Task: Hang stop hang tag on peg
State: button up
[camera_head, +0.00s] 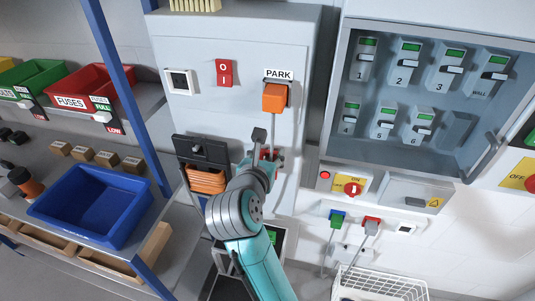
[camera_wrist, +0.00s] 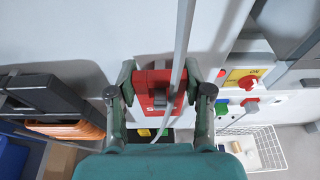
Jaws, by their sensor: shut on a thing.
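My gripper (camera_head: 266,158) is at the front of the grey cabinet, below the orange plug at PARK. In the wrist view my gripper (camera_wrist: 158,80) has its two green fingers on either side of a red piece, which I take as the stop hang tag (camera_wrist: 143,84). The tag lies close to the cabinet face, with a dark grey part at its middle. A grey cable crosses in front of its right side. In the head view only bits of red show at the fingers. I cannot clearly make out a peg, or whether the tag is on one.
The orange plug (camera_head: 275,97) hangs its cable down by my gripper. A black holder (camera_head: 202,152) with an orange coil is just left. An open breaker box (camera_head: 430,90) is to the right, above a red knob (camera_head: 353,188). A white wire basket (camera_head: 380,284) stands lower right.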

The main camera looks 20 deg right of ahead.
jog(key=o, duration=1)
